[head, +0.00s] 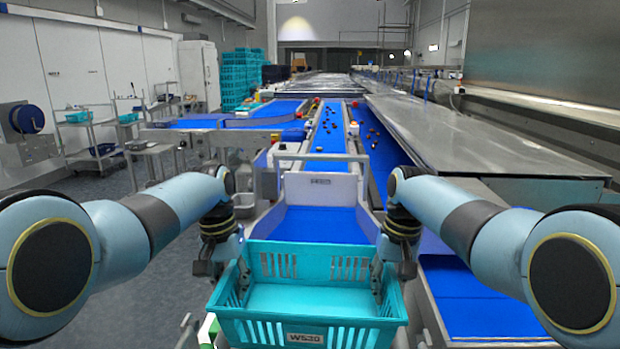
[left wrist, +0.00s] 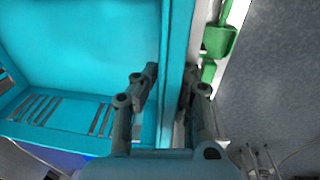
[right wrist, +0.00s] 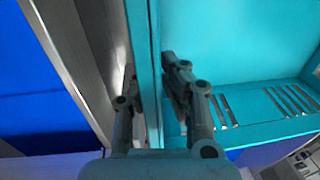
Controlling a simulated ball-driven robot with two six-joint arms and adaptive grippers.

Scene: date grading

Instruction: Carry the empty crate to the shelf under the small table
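The empty teal crate (head: 315,302), with slotted walls and a label reading W530, is level in front of me in the head view. My left gripper (head: 220,262) has its fingers on both sides of the crate's left wall, shut on it; the left wrist view shows that wall (left wrist: 174,60) between them. My right gripper (head: 400,262) is likewise shut on the right wall, which shows in the right wrist view (right wrist: 143,50). A small steel table (head: 150,149) stands at the far left; its lower shelf is not clear. What lies under the crate is hidden.
A blue chute (head: 322,222) stands just beyond the crate, with blue belts (head: 330,130) behind it. Blue belt and metal rails (head: 480,305) run along the right. A trolley (head: 88,135) stands far left. Grey floor (head: 120,300) at left is free.

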